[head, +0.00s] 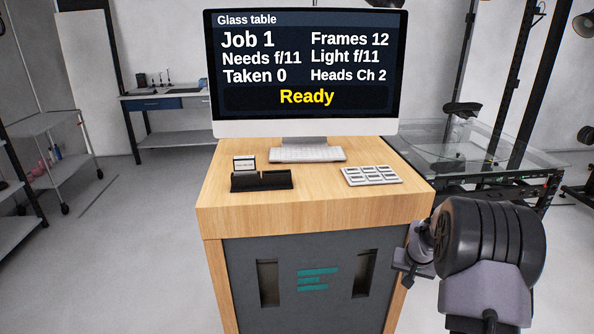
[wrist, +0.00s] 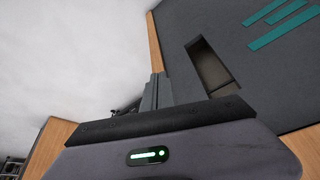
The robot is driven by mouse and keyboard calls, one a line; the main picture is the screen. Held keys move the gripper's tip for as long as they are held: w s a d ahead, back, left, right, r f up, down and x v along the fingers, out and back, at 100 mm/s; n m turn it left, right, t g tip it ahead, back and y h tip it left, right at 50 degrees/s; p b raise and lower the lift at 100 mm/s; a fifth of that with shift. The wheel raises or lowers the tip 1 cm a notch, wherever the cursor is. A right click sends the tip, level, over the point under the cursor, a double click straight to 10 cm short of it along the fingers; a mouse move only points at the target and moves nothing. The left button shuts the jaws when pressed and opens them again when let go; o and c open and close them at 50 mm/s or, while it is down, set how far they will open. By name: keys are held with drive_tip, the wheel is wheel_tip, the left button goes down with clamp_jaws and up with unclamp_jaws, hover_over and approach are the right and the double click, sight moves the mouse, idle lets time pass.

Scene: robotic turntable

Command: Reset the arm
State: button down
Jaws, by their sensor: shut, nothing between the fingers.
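My arm is folded at the lower right of the head view, in front of the right corner of a wooden desk (head: 300,208). My gripper is partly hidden behind the arm's dark joint there. In the wrist view the fingers of my gripper (wrist: 156,90) are shut together with nothing between them. They point toward the desk's grey front panel (wrist: 225,40), which looks tilted in this view. A dark recessed slot (wrist: 209,65) in the panel lies just right of the fingertips. I cannot tell the exact gap between fingers and panel.
On the desk stand a monitor (head: 305,127) reading "Ready", a keyboard (head: 307,154), a black card holder (head: 262,181) and a pad with several buttons (head: 371,176). A glass table (head: 480,160) stands behind right. Floor left of the desk (head: 120,250) is clear.

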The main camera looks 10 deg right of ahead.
drive_tip(key=s+a+r+t+y, duration=0.1)
drive_tip(key=s+a+r, duration=0.4)
drive_tip(key=a+r, duration=0.45)
drive_tip(key=s+a+r, duration=0.6)
drive_tip(key=a+r, duration=0.3)
drive_tip(key=r, duration=0.1)
drive_tip(key=s+a+r+n+y+b, duration=0.1)
drive_tip(key=s+a, duration=0.5)
drive_tip(key=s, duration=0.4)
drive_tip(key=s+a+y, duration=0.2)
drive_tip(key=s+a, duration=0.5)
drive_tip(key=s, duration=0.4)
drive_tip(key=shift+a+r+n+t+b, duration=0.3)
drive_tip(key=shift+r+n+t+b, duration=0.05)
drive_tip(key=shift+r+n+t, duration=0.05)
